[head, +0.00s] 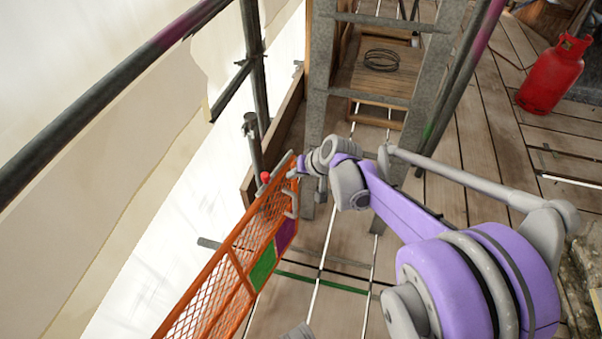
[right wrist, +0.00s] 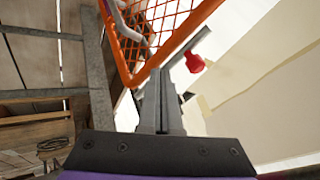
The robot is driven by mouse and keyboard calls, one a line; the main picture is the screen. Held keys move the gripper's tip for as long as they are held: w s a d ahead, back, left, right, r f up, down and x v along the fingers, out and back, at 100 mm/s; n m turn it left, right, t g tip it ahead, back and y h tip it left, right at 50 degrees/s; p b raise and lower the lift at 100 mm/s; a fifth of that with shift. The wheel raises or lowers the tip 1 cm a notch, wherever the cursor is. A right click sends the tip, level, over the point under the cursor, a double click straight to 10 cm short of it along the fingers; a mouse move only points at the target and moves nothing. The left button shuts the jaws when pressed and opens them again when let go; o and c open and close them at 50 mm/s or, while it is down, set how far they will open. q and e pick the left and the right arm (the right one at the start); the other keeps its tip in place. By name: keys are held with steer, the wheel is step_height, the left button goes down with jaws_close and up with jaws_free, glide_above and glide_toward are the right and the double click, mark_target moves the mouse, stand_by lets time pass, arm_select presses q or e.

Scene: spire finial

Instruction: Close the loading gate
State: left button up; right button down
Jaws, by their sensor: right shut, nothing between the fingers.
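The loading gate (head: 232,262) is an orange frame with wire mesh, running from the bottom left up to the middle in the head view. Its far end, with a red knob (head: 265,177), is beside a grey scaffold post (head: 253,140); I cannot tell whether they meet. My right gripper (head: 292,173) is at the gate's far end, fingers shut and empty. In the right wrist view, the shut fingers (right wrist: 158,80) are close to the orange frame corner (right wrist: 130,78) and the red knob (right wrist: 195,64); contact is unclear. My left gripper is not recognisable.
A grey ladder-like frame (head: 318,70) stands beyond the gripper, with coiled wire (head: 382,60) on boards behind it. A red gas cylinder (head: 553,75) stands at the upper right. Scaffold tubes and white sheeting line the left. Plank floor lies right of the gate.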

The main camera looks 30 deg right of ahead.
steer(key=w+a, duration=0.1)
steer(key=w+a+b, duration=0.1)
steer(key=w+a, duration=0.1)
steer(key=shift+a+f, duration=0.2)
steer(key=shift+f, duration=0.2)
